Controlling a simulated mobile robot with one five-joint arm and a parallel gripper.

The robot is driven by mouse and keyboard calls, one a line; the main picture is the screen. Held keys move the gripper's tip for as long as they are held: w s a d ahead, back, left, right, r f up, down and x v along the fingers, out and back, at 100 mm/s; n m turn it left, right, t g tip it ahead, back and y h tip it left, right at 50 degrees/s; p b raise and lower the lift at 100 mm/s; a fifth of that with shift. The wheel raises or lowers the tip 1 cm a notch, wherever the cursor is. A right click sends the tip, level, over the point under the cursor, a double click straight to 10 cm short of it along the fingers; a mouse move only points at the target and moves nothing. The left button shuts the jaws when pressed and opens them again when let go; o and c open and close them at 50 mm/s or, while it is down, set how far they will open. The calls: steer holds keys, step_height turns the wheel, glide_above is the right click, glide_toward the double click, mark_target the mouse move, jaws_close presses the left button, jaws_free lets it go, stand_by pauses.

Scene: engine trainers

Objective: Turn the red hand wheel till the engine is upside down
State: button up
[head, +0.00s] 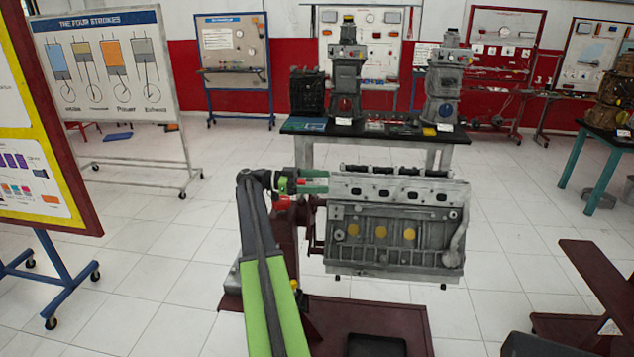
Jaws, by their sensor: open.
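The grey engine block (395,240) hangs on a dark red stand (289,245), level, with its row of dark parts along the top and a flat flange along the bottom. My gripper (326,181) is at the upper left end of the engine, its green fingers open and pointing right. Whether they touch the engine cannot be told. A small bright red piece (280,205) shows just below my wrist, apparently part of the red hand wheel. The rest of the wheel is hidden or too small to make out.
The stand's dark red base (415,325) with a black tray (376,346) lies below the engine. A black table (300,127) with engine models stands behind.

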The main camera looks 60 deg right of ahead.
steer(key=w+d+r+n+t+h+p, duration=0.2)
steer(key=w+d+n+t+h, duration=0.3)
steer(key=d, duration=0.3)
steer(key=w+d+f+n+t+h+b, duration=0.15)
steer(key=w+n+t+h, duration=0.45)
steer(key=w+n+t, duration=0.6)
steer(key=w+a+f+n+t+y+b, duration=0.1)
steer(key=a+f+n+t+y+b, duration=0.1)
steer(key=a+n+t+y, duration=0.45)
steer(key=w+a+f+n+t+y+b, duration=0.1)
steer(key=a+f+n+t+y+b, duration=0.2)
steer(key=a+t, duration=0.6)
steer(key=y+b, duration=0.2)
steer(key=b, duration=0.4)
glide_toward(280, 202)
steer(key=shift+n+t, duration=0.45)
steer(key=x, duration=0.4)
steer(key=d+f+x, duration=0.1)
steer(key=x, duration=0.3)
steer(key=f+x, duration=0.1)
steer(key=x, duration=0.3)
steer(key=shift+s+d+f, duration=0.15)
steer(key=shift+s+d, duration=0.05)
steer(key=shift+d, duration=0.1)
